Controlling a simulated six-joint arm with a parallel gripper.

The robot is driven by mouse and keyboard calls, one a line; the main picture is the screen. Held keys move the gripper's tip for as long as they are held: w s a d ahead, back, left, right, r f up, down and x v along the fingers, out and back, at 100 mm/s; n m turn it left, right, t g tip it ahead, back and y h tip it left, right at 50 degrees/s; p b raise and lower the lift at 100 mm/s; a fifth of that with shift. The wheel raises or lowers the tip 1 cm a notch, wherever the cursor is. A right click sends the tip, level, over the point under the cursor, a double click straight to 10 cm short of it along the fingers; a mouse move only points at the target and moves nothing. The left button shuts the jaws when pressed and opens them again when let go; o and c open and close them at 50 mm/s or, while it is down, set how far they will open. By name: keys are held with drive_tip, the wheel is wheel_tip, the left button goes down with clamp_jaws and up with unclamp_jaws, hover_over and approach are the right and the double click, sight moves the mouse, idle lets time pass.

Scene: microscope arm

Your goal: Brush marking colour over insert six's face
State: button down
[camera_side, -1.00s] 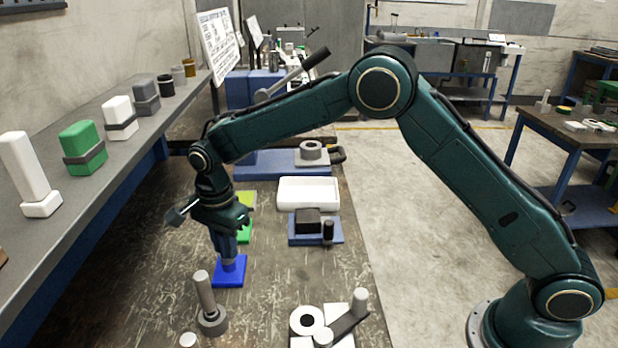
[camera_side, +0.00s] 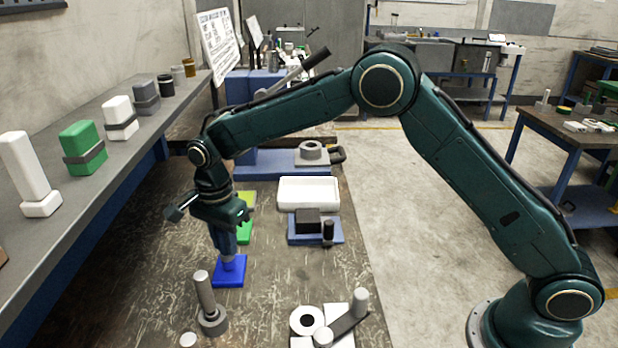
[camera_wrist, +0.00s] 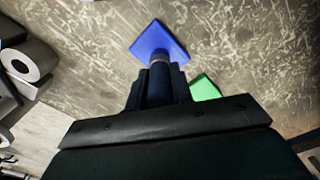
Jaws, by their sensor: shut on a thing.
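My gripper (camera_side: 224,238) is shut around a dark blue handle (camera_wrist: 158,84) with a grey band near its lower end. The tool points down at a flat bright blue square (camera_side: 229,278) on the bench. Its lower end overlaps the square in both views; I cannot tell whether it touches. In the wrist view the blue square (camera_wrist: 160,40) lies just past the grey band. A bright green plate (camera_side: 245,234) lies beyond the blue square, partly behind my gripper. No number shows, so I cannot tell which thing is insert six.
A grey post on a round base (camera_side: 211,318) stands in front of the blue square. A white tray (camera_side: 309,194) and a blue fixture with a dark block (camera_side: 307,220) are to the right. White parts with a dark lever (camera_side: 345,328) lie at front right.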

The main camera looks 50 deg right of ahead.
drive_tip(key=shift+r, duration=3)
drive_tip(key=shift+d, duration=0.1)
drive_tip(key=shift+d+r+n, duration=0.1)
drive_tip(key=shift+d+n, duration=0.2)
drive_tip(key=shift+d, duration=0.2)
drive_tip(key=s+d+r+n, duration=0.1)
drive_tip(key=s+d+n, duration=0.1)
drive_tip(key=d+n, duration=0.3)
drive_tip(key=s+d+r+n, duration=0.1)
drive_tip(key=s+d+n, duration=0.2)
drive_tip(key=d, duration=1)
drive_tip(key=shift+s+d+n, duration=0.3)
drive_tip(key=shift+d+n, duration=0.05)
drive_tip(key=shift+n, duration=1.25)
drive_tip(key=w+d+r, duration=0.2)
drive_tip(key=w+d, duration=0.1)
drive_tip(key=w, duration=0.2)
drive_tip(key=shift+d+r, duration=0.3)
drive_tip(key=shift+d, duration=0.05)
